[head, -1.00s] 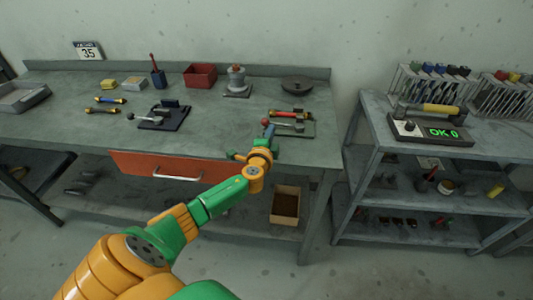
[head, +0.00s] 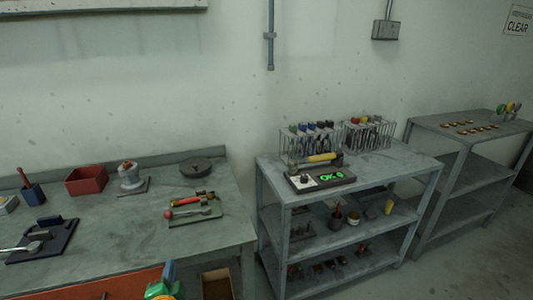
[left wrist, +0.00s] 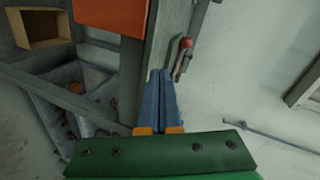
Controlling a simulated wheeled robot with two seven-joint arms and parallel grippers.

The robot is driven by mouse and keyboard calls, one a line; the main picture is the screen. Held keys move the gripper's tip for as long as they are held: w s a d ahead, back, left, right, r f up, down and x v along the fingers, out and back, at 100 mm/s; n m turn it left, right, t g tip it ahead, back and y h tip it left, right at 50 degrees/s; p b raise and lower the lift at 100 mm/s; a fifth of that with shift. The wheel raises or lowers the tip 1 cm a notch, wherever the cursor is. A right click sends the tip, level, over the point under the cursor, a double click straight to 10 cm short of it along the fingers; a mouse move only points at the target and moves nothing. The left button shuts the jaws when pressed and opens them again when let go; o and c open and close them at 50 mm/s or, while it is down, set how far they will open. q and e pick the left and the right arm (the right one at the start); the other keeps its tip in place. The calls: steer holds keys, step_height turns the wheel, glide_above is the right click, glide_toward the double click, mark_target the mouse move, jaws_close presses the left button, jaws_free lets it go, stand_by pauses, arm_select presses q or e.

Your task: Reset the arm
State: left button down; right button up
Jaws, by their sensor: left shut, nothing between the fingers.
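My left gripper (head: 169,271) shows at the bottom edge of the head view, in front of the workbench (head: 125,225) and beside its orange drawer front (head: 110,284). In the left wrist view its two blue fingers (left wrist: 162,78) lie together, shut with nothing between them. Most of the left arm is out of the head view. A red ball-ended lever (head: 168,214) on a small plate lies on the bench, beyond the gripper; its red ball also shows in the left wrist view (left wrist: 186,43). My right gripper is not in view.
A grey fitting with a red top (head: 130,177), a red bin (head: 86,181) and a dark round disc (head: 195,165) stand on the bench. An open box (head: 217,287) is below the bench.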

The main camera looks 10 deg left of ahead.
arm_select(q)
steer(key=s+d+f+n+g+h, duration=0.3)
steer(key=s+d+f+g+h, duration=0.15)
steer(key=s+d, duration=0.45)
steer(key=s+d+f+n+g+h, duration=0.4)
steer(key=s+d, duration=0.3)
steer(key=s, duration=0.4)
step_height(320, 180, down, 18)
steer(key=s+g+y, duration=0.1)
steer(key=s+g, duration=0.1)
steer(key=s+a+f+g, duration=0.1)
steer(key=s+a+f, duration=0.1)
steer(key=s+f, duration=0.7)
steer(key=s, duration=0.2)
steer(key=shift+s+f+m, duration=0.25)
steer(key=shift+s+m, duration=0.05)
steer(key=shift+s, duration=0.05)
